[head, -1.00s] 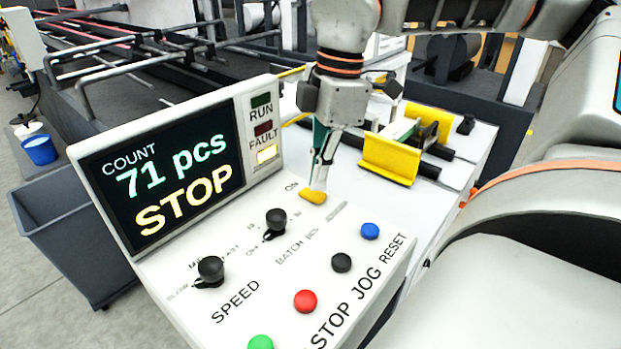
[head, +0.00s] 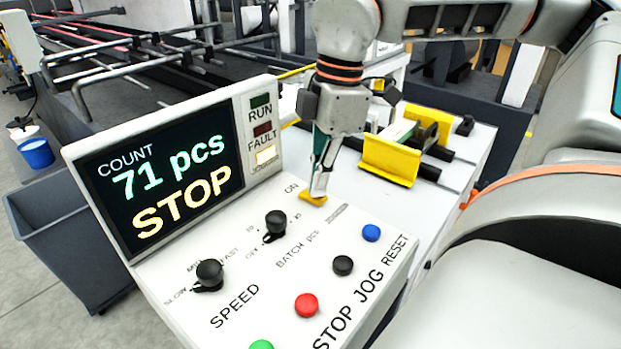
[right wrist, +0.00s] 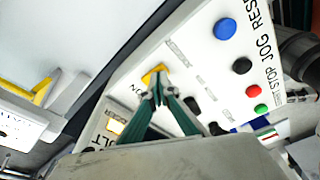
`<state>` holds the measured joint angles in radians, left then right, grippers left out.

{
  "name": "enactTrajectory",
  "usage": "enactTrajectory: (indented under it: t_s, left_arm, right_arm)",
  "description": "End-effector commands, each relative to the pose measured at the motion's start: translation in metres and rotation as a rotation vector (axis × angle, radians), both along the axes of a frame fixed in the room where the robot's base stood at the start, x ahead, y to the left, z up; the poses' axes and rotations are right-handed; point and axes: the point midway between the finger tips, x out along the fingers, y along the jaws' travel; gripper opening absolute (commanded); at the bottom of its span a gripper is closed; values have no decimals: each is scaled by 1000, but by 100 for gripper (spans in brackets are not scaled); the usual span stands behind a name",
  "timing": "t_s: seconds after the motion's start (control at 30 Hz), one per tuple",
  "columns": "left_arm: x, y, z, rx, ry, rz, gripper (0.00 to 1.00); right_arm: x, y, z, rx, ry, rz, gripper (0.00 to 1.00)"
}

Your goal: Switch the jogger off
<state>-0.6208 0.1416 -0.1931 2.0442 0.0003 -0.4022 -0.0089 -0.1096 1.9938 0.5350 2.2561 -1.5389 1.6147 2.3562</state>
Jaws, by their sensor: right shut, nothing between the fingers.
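A yellow switch (head: 313,199), which I take for the jogger switch, sits at the far edge of the white control panel (head: 335,300), beside an "ON" label. It also shows in the right wrist view (right wrist: 152,75). My right gripper (head: 317,192) is shut and empty, pointing down. Its fingertips (right wrist: 158,92) are at the yellow switch and appear to touch it; they hide part of it. My left gripper is out of view.
Near the switch are a black batch knob (head: 275,221), a speed knob (head: 209,273), and blue (head: 371,232), black (head: 343,265), red (head: 306,304) and green buttons. The display (head: 165,185) reads 71 pcs and STOP. Yellow guides (head: 390,160) stand behind the gripper.

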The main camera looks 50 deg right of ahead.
Motion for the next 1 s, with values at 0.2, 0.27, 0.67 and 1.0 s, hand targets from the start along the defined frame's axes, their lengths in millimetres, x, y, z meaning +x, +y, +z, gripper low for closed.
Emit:
enactTrajectory:
  t_s: [0.2,0.27,0.67,1.0]
  left_arm:
    - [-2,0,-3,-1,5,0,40]
    - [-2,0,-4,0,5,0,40]
    - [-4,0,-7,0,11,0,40]
    - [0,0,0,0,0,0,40]
  right_arm:
    - [0,0,-3,0,1,0,0]
    - [0,0,-4,0,1,0,0]
    - [0,0,-7,0,-1,0,0]
    - [0,0,14,-2,-4,-1,0]
